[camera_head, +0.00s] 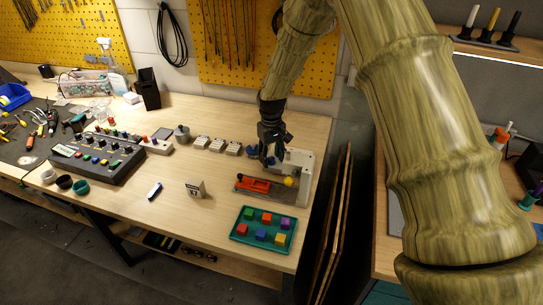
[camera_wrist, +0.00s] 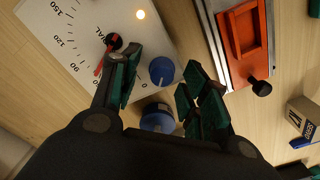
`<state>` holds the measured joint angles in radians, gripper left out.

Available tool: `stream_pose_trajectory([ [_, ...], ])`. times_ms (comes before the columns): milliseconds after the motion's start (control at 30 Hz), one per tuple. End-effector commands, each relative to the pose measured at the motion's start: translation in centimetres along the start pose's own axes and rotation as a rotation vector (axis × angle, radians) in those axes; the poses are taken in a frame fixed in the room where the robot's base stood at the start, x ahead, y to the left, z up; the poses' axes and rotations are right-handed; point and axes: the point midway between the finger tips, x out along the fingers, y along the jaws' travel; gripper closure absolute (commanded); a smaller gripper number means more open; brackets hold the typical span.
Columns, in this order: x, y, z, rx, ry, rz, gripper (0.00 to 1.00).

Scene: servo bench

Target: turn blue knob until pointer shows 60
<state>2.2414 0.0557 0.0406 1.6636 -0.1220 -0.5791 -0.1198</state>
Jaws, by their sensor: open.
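The blue knob (camera_wrist: 162,70) with a white line on its top stands on the edge of a white dial panel (camera_wrist: 155,30). A second blue knob-like cylinder (camera_wrist: 157,118) is just below it in the wrist view. The red pointer (camera_wrist: 99,68) runs from its dark hub toward lower left, past the 90 mark; the numbers near its tip are partly hidden by a finger, so I cannot tell its exact reading. My gripper (camera_wrist: 160,80) is open, its fingers on either side of the blue knob with visible gaps. In the head view my gripper (camera_head: 269,154) is over the panel (camera_head: 302,159).
An orange slide (camera_wrist: 245,30) on a metal plate, with a black knob (camera_wrist: 261,88), lies right of the blue knob. In the head view a green tray (camera_head: 235,236) of coloured cubes and a small box (camera_head: 195,188) stand nearer.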

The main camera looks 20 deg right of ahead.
Motion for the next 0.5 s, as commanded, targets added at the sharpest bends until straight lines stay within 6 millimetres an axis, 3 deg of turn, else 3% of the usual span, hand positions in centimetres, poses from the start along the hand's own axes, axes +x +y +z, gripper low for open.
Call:
stream_pose_trajectory([
  [267, -1.2, 0.0, 0.0, 0.0, 0.0, 0.0, 0.55],
  [500, -5.3, 0.0, 0.0, 0.0, 0.001, 0.0, 0.55],
])
